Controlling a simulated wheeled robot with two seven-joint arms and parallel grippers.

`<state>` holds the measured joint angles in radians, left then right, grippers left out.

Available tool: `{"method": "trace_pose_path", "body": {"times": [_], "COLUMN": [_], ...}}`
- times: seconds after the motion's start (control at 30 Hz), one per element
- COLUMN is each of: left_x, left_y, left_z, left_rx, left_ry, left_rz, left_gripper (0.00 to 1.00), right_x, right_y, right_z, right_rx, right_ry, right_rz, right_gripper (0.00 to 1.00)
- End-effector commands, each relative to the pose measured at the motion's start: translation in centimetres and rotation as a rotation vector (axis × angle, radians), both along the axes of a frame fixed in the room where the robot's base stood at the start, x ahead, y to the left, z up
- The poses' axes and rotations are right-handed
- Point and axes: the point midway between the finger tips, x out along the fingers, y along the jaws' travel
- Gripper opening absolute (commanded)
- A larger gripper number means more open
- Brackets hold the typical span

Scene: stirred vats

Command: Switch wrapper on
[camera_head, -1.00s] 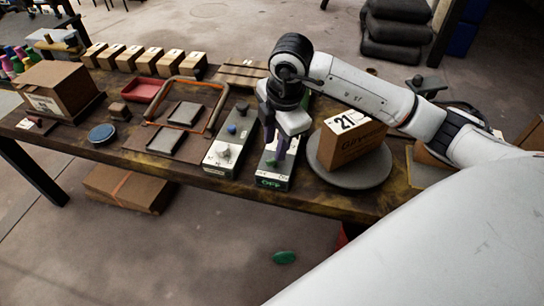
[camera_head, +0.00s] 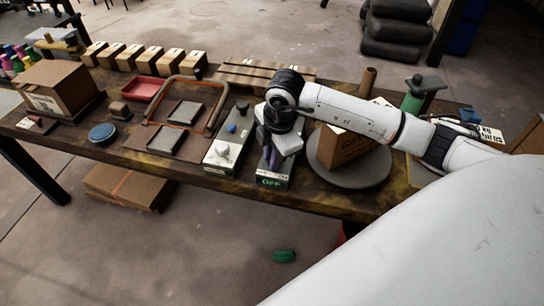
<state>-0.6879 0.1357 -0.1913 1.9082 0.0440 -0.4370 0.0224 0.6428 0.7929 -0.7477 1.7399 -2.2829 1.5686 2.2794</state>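My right gripper (camera_head: 272,160) points down over a grey control box (camera_head: 270,181) at the table's front edge. The front of that box reads OFF. The purple fingers reach its top; whether they are open or shut, or touch a switch there, I cannot tell, since the gripper hides most of the top. To the right is a round grey turntable (camera_head: 350,178) carrying a cardboard box (camera_head: 342,147), partly hidden by my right arm. My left gripper is not in view.
A second control box (camera_head: 222,153) with a white knob and a blue knob stands just left of the gripper.

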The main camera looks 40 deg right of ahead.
Motion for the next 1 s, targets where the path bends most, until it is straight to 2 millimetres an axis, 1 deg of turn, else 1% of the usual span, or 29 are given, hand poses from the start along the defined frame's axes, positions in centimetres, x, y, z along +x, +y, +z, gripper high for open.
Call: {"method": "trace_pose_path", "body": {"times": [0.27,0.47,0.67,1.0], "left_x": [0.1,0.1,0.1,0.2], "left_y": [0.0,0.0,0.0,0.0], "left_z": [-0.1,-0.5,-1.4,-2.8], "left_rx": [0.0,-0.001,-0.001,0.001], "left_ry": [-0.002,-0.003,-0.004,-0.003], "left_rz": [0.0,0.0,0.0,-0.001], "left_gripper": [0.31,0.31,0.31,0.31], "right_x": [0.0,-0.1,-0.3,-0.6], "right_y": [0.0,-0.1,-0.2,-0.5], "right_z": [0.0,-0.1,-0.2,-0.1], "right_rx": [0.0,-0.001,-0.001,0.001], "right_ry": [0.0,-0.001,-0.001,-0.002], "right_rz": [0.019,0.101,0.252,0.572], "right_gripper": [0.0,0.0,0.0,0.0]}}
